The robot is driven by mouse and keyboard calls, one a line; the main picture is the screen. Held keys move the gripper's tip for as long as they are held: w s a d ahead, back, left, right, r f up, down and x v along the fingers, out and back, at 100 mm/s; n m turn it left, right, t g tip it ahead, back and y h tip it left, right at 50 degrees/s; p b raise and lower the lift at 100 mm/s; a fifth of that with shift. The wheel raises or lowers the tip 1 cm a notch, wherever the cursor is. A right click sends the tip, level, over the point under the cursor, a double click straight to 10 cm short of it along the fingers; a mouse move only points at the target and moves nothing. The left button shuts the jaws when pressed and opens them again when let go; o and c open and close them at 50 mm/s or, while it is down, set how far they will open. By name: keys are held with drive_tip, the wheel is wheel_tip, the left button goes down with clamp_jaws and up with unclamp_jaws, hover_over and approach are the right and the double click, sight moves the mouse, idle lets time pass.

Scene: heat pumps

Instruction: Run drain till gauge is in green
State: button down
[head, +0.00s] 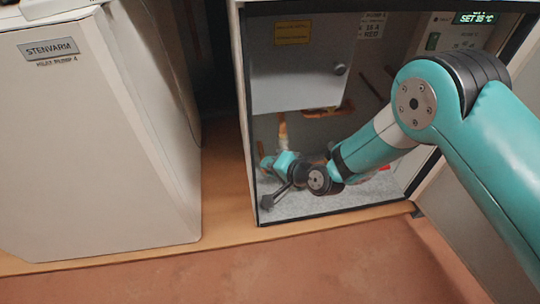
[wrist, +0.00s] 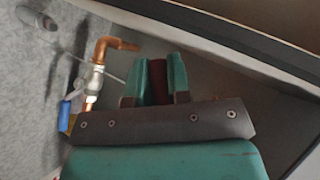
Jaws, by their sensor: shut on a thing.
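My gripper (head: 267,163) is low inside the open cabinet, at its left side, and partly hidden by my wrist. In the wrist view its two teal fingers (wrist: 158,80) are closed on a dark red-brown piece (wrist: 158,76). I cannot tell for sure whether this is the drain's handle. A copper pipe with a pale valve body (wrist: 97,72) and a blue handle (wrist: 65,113) stands to the left of the fingers, apart from them. I cannot make out a gauge in either view.
The cabinet (head: 243,120) has a grey box (head: 300,75) with a knob above my gripper, and pipework (head: 283,130) below the box. A display (head: 476,18) reads SET 15 °C. Another heat pump (head: 90,140) stands at left. The floor (head: 230,270) in front is clear.

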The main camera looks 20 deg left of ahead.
drive_tip(key=shift+w+d+f+n+h+p, duration=0.1)
drive_tip(key=shift+d+f+n+h+p, duration=0.1)
drive_tip(key=shift+n+h+p, duration=0.3)
drive_tip(key=c, duration=1.1)
unclamp_jaws()
drive_tip(key=p+v, duration=0.2)
drive_tip(key=v, duration=0.6)
drive_tip(key=p+v, duration=0.3)
drive_tip(key=v, duration=0.6)
drive_tip(key=shift+s+d, duration=0.1)
drive_tip(key=shift+s, duration=0.2)
